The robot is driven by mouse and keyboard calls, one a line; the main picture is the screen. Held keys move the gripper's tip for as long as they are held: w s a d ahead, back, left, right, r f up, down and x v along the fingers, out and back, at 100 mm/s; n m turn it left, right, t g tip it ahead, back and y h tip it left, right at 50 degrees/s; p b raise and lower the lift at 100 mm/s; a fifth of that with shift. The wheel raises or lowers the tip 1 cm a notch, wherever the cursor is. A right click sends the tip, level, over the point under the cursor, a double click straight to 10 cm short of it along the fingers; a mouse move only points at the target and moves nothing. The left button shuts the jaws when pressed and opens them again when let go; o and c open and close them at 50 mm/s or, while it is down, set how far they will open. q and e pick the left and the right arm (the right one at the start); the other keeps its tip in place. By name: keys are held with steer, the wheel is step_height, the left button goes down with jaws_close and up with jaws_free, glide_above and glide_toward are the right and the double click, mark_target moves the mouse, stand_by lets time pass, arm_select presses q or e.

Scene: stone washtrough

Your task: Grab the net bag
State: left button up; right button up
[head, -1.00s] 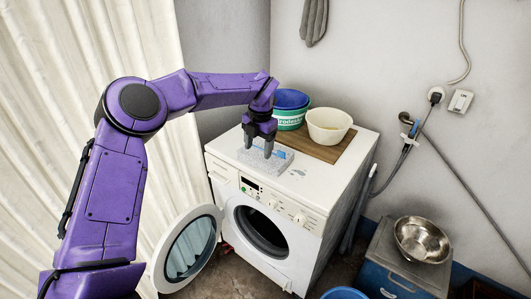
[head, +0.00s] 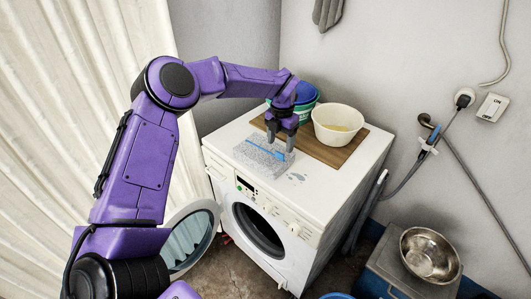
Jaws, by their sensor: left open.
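The net bag (head: 256,160) looks like a flat grey-white mesh bundle with a blue strip. It lies on top of the white washing machine (head: 310,187), towards its left side. My left gripper (head: 281,146) points down at the right end of the bag, with its two dark fingers open. The fingers cover part of the bag's right end. I cannot tell whether the fingertips touch it. My right gripper is not in view.
Behind the bag, a white bowl (head: 338,125) and a blue-green bucket (head: 305,110) stand on a brown board (head: 318,150). The machine's round door (head: 190,240) hangs open. A steel bowl (head: 430,254) stands on a box at the lower right.

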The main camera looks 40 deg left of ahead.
mark_target(280, 153)
arm_select(q)
steer(key=f, duration=0.1)
steer(key=f+p, duration=0.1)
steer(key=f, duration=0.1)
steer(key=f+p, duration=0.1)
steer(key=shift+w+a+f, duration=0.25)
steer(key=shift+f, duration=0.4)
jaws_close()
